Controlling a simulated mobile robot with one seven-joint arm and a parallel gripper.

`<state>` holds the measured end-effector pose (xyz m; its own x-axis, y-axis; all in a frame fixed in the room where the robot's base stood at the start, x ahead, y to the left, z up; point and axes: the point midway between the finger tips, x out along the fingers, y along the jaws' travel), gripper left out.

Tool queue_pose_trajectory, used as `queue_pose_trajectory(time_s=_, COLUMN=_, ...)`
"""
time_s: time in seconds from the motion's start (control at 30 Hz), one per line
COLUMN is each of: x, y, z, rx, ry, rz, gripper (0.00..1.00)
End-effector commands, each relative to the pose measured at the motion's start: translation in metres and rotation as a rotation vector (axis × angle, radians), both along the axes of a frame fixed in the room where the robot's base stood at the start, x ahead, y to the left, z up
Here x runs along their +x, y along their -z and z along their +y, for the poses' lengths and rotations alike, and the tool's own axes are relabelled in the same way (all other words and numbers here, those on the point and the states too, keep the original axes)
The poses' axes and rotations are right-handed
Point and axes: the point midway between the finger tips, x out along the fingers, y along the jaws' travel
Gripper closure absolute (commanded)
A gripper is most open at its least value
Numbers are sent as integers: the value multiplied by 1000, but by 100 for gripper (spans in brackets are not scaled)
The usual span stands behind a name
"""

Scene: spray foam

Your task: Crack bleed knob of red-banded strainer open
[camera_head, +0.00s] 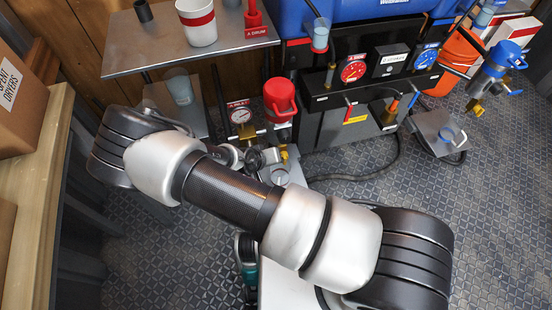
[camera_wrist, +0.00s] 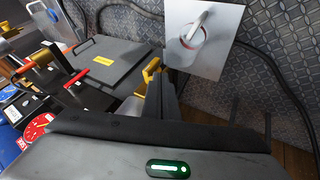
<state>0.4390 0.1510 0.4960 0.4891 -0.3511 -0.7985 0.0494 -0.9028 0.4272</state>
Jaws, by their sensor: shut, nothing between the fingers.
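My gripper (camera_wrist: 167,88) is shut and empty. In the head view my arm mostly hides the gripper.
A yellow brass handle (camera_wrist: 151,70) stands close beside my fingers. A gauge panel (camera_head: 375,75) is at the back.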

Motion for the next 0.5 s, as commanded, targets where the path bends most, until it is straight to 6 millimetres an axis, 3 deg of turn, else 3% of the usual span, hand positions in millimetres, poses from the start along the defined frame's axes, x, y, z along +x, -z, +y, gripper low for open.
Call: queue_pose_trajectory(time_s=0.5, x=2, y=0, z=-6, rx=2, ry=-3, rz=-1, gripper=100)
